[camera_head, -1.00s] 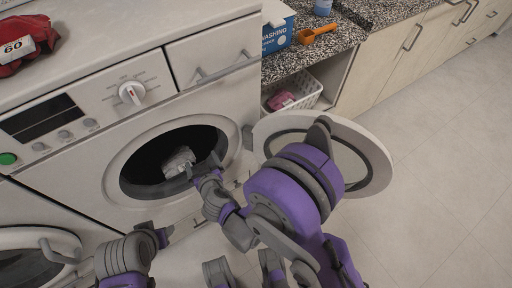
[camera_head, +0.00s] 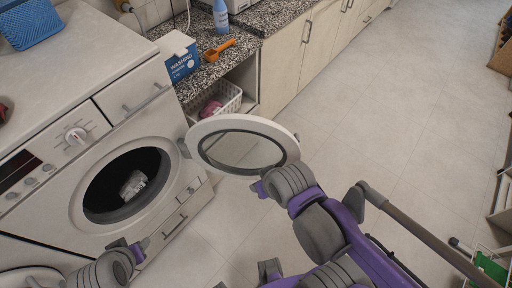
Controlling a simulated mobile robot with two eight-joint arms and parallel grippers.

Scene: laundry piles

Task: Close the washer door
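The washer (camera_head: 75,190) stands at the left with its round opening facing me. Its round door (camera_head: 292,130), with a white rim and a glass middle, stands wide open to the right of the opening. A light grey item (camera_head: 132,186) lies inside the dark drum. My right gripper end (camera_head: 263,188) is at the door's lower right edge, partly hidden by my arm; I cannot tell whether it touches the door. My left gripper end (camera_head: 139,250) is low, below the drum opening and away from the door. The fingers of both are too unclear to read.
A granite counter (camera_head: 255,40) holds a blue-and-white washing box (camera_head: 180,58), an orange scoop (camera_head: 220,50) and a blue bottle (camera_head: 221,17). A white basket (camera_head: 230,98) sits on the shelf beneath. A blue basket (camera_head: 28,22) stands on the washer.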

